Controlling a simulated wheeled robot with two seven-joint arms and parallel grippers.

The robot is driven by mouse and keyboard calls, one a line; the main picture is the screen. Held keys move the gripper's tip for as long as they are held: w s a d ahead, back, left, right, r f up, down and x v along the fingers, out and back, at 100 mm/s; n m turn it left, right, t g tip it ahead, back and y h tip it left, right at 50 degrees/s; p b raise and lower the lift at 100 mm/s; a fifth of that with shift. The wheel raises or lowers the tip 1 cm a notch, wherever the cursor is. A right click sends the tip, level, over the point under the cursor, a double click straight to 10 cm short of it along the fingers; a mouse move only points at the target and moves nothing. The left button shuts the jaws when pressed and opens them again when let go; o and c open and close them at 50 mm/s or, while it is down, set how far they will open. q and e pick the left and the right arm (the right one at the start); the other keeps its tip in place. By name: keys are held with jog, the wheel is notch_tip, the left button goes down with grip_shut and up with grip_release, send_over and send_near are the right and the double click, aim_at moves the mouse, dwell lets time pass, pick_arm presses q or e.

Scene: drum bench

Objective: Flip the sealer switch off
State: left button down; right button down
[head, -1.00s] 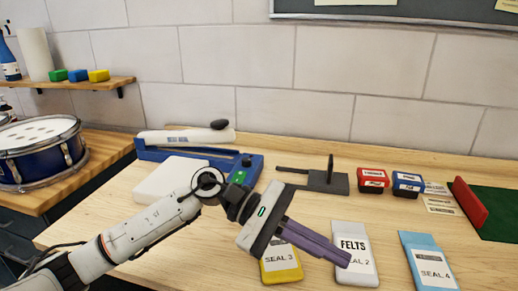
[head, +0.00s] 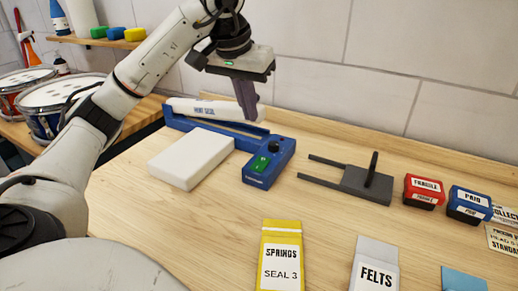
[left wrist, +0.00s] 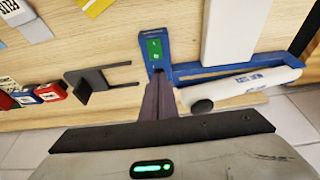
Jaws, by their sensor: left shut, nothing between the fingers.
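The blue sealer (head: 215,128) stands at the back left of the bench, with its white arm (head: 205,108) along its rear side. Its green switch (head: 261,163) is on the control box at its right end, beside a dark knob (head: 275,146). The switch also shows in the left wrist view (left wrist: 155,49); whether it is on or off is too small to tell. My left gripper (head: 249,115) is shut and empty, its purple fingers pointing down above and behind the control box, apart from the switch. In the left wrist view its fingers (left wrist: 158,88) hide part of the box.
A white block (head: 190,158) lies in front of the sealer. A dark stand with two prongs (head: 365,181), a red stamp (head: 424,191) and a blue stamp (head: 468,204) stand to the right. A yellow packet (head: 281,255) lies in front. Bare bench lies between packet and sealer.

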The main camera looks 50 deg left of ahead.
pick_arm(q)
send_over(258, 162)
notch_tip(258, 162, down, 12)
jog(key=shift+r+b, duration=0.1)
jog(key=shift+b, duration=0.35)
jog(key=shift+w+a+f, duration=0.1)
jog(key=shift+f, duration=0.6)
jog(key=shift+w+f, duration=0.1)
jog(key=shift+f, duration=0.05)
jog(key=shift+s+d, duration=0.25)
jog(key=shift+s, duration=0.55)
